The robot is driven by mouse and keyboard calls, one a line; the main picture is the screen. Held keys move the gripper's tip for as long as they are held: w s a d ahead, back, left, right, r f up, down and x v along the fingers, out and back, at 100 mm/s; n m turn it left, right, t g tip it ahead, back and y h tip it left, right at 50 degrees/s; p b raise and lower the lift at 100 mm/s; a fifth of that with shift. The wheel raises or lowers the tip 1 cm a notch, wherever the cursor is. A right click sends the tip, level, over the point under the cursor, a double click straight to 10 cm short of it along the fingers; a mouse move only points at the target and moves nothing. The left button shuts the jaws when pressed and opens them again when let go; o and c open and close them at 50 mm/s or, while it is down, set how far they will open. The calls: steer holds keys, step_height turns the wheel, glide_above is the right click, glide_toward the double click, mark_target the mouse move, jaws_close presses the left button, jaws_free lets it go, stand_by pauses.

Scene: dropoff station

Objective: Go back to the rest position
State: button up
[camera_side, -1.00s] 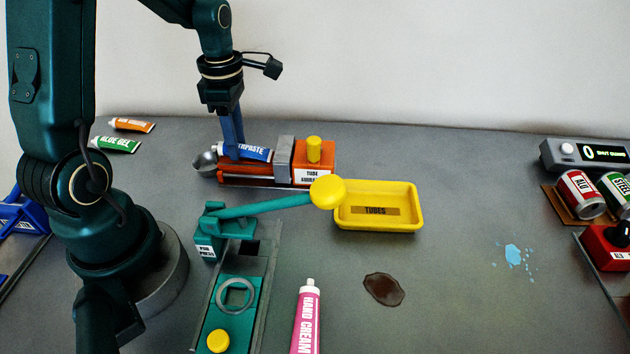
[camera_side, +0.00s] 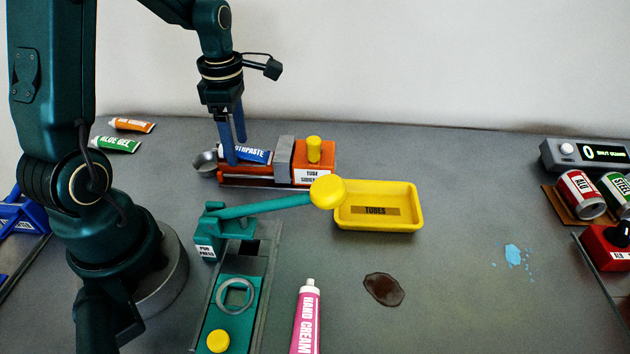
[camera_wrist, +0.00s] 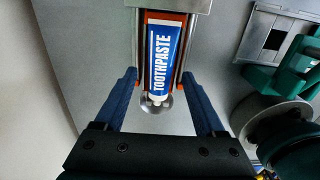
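My gripper (camera_side: 234,145) is at the tube squeezer in the side view, fingers pointing down. In the wrist view my gripper (camera_wrist: 162,88) has its two blue fingers spread apart, one on each side of the toothpaste tube and clear of it. The blue and white toothpaste tube (camera_side: 256,156) lies in the orange tube squeezer (camera_side: 230,181); it also shows in the wrist view (camera_wrist: 163,60). Its cap end points to a round metal cup (camera_side: 204,162) at the squeezer's left end.
A yellow tray (camera_side: 378,225) labelled TUBES stands right of the squeezer. A green press (camera_side: 240,212) with a yellow-knobbed lever is in front. A hand cream tube (camera_side: 307,320), a brown stain (camera_side: 384,289), a glue gel tube (camera_side: 115,144) and cans (camera_side: 579,193) lie around.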

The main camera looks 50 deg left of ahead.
step_height(320, 180, up, 7)
stand_by(1.0)
stand_by(0.3)
steer(key=s+d+r+m+t, duration=0.2)
steer(key=d+r+m+t, duration=0.1)
steer(key=d+r+m, duration=0.45)
steer(key=s+d+f+m+t, duration=0.2)
steer(key=s+d+m, duration=0.4)
steer(key=m, duration=1.3)
steer(key=shift+s+d+f+t, duration=0.2)
steer(key=shift+f+t, duration=0.1)
steer(key=shift+f, duration=0.45)
